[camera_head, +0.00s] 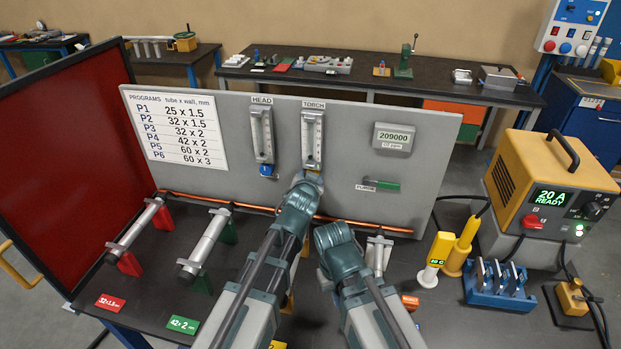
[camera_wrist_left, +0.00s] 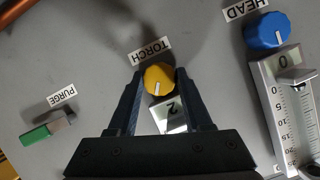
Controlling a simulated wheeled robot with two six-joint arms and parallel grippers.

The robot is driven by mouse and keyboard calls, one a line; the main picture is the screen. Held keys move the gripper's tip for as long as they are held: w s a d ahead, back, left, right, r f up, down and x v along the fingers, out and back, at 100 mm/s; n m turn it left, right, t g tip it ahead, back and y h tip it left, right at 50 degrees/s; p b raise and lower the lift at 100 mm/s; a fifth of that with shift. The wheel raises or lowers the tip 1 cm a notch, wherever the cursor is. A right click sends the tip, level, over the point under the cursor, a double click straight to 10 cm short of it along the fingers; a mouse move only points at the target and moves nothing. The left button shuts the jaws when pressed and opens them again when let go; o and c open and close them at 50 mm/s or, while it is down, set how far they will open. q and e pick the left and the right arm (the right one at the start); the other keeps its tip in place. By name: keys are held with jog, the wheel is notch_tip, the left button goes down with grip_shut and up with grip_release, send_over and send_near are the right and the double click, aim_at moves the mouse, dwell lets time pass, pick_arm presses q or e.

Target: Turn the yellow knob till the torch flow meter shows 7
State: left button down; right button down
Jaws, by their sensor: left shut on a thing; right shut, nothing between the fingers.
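The yellow knob (camera_wrist_left: 159,79) under the TORCH label sits between the fingers of my left gripper (camera_wrist_left: 158,80), which is shut on it. Its white mark points toward the torch meter. A silver plate (camera_wrist_left: 168,113) beside the knob reads 2; the gripper hides the rest of that meter in the left wrist view. In the head view the torch flow meter (camera_head: 312,138) stands upright on the grey panel, its scale too small to read, with my left arm reaching up below it. My right gripper (camera_head: 336,246) is low over the bench, empty and shut, its fingers mostly hidden.
The HEAD meter (camera_head: 262,135) with its blue knob (camera_wrist_left: 267,32) is close by; its plate reads 0. A green PURGE switch (camera_head: 381,185) and a display reading 209000 (camera_head: 393,138) are on the panel (camera_head: 240,188). A copper tube (camera_head: 375,224) runs along the panel's base.

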dwell(0.5)
pick_arm(q)
jog(key=shift+c, duration=1.6)
grip_release()
jog(key=shift+s, duration=0.1)
